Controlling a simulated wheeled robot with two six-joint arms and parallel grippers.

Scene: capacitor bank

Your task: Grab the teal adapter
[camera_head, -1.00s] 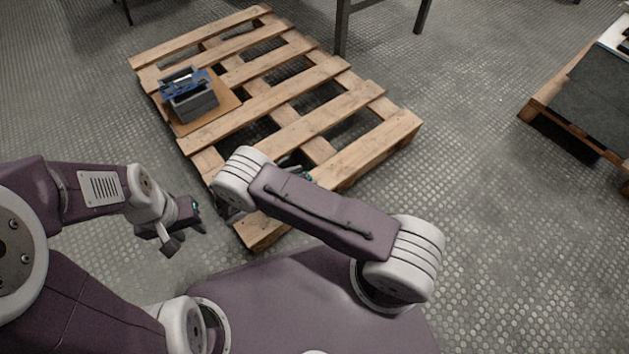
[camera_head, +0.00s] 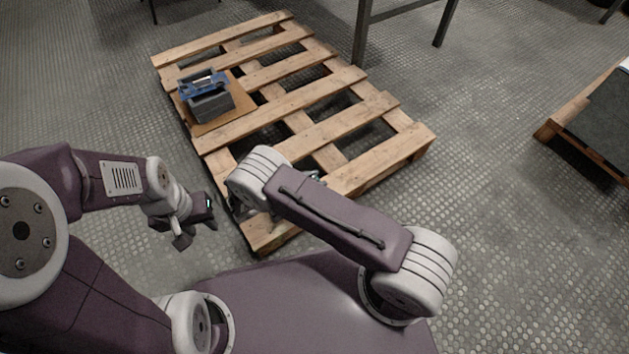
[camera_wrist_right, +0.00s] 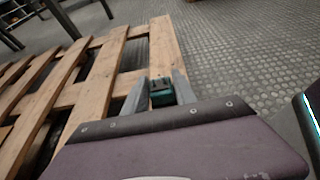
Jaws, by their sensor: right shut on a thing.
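The teal adapter (camera_wrist_right: 161,93) is a small block with a dark top, seen between the two grey fingers of my right gripper (camera_wrist_right: 160,88) in the right wrist view. The gripper is shut on it, over the near boards of the wooden pallet (camera_wrist_right: 160,45). In the head view my right forearm hides most of this gripper and the adapter. My left gripper (camera_head: 198,232) hangs over the floor left of the pallet, its fingers apart and nothing visible between them.
The pallet (camera_head: 378,104) lies on the patterned metal floor. On its left side a grey box (camera_head: 212,106) with a blue frame (camera_head: 203,84) stands on a brown board (camera_head: 243,101). Table legs (camera_head: 362,35) stand behind. Another pallet (camera_head: 556,119) is at far right. Floor right of the pallet is clear.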

